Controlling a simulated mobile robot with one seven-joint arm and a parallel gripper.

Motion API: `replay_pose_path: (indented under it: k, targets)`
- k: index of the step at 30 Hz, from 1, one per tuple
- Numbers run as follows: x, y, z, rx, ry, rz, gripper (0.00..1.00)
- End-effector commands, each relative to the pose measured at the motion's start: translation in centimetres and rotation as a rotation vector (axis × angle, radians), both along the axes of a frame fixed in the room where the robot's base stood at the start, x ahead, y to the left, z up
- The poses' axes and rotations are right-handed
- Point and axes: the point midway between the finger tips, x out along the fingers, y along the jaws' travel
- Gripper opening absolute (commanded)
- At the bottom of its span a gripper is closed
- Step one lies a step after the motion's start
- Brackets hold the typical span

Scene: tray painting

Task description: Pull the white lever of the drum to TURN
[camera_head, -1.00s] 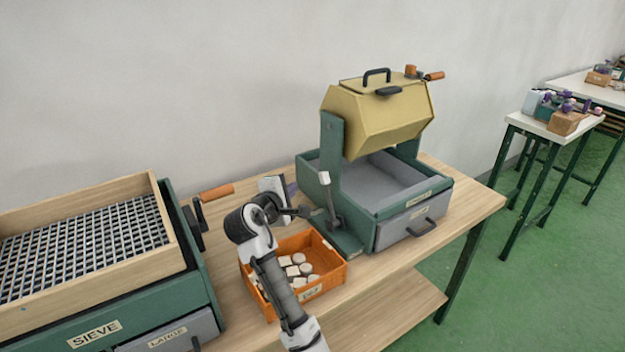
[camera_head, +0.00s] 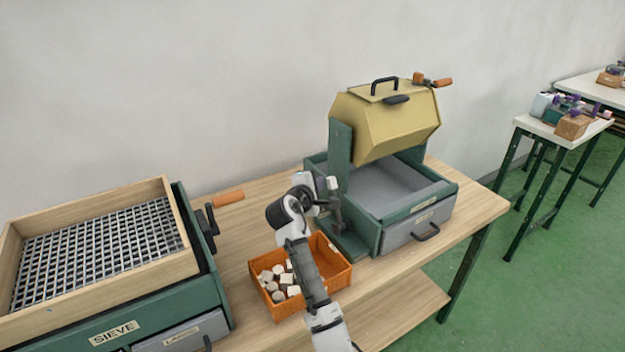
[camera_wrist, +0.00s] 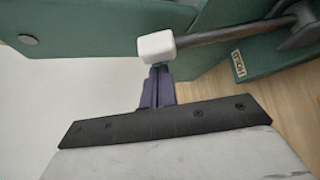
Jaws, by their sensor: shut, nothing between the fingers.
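The drum (camera_head: 388,125) is a yellow faceted barrel with a black-handled lid, held between green posts on a green stand. Its lever has a white knob (camera_head: 333,183), partly crowded by my gripper in the head view. In the wrist view the white knob (camera_wrist: 156,46) sits on a dark shaft (camera_wrist: 235,33) running to a pivot at the right. My gripper (camera_wrist: 158,70) has its purple fingers shut and empty, with the tips right at the knob's lower edge. I cannot tell whether they touch it. A label reading HOLD (camera_wrist: 238,65) lies near the pivot; no TURN label is readable.
An orange crate (camera_head: 335,285) of pale pieces stands below my arm. A sieve box (camera_head: 182,262) with a crank is at the left. A grey drawer (camera_head: 412,232) is under the drum. The wooden table (camera_head: 470,212) is bare at the right.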

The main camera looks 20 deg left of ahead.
Motion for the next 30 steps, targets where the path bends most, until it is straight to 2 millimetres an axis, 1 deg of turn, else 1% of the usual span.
replay_pose_path:
  k: [1,5,20,25,30]
  targets:
    - [-0.3,-0.3,0.3,0.001,0.001,-0.001,0.0]
    - [-0.6,-0.8,0.5,0.001,0.001,-0.001,0.0]
    - [-0.8,-0.9,0.4,0.012,-0.008,-0.001,0.0]
    - [-1.1,-1.4,0.5,0.058,-0.045,-0.001,0.0]
    - [-1.8,-2.3,0.8,0.147,-0.114,-0.001,0.0]
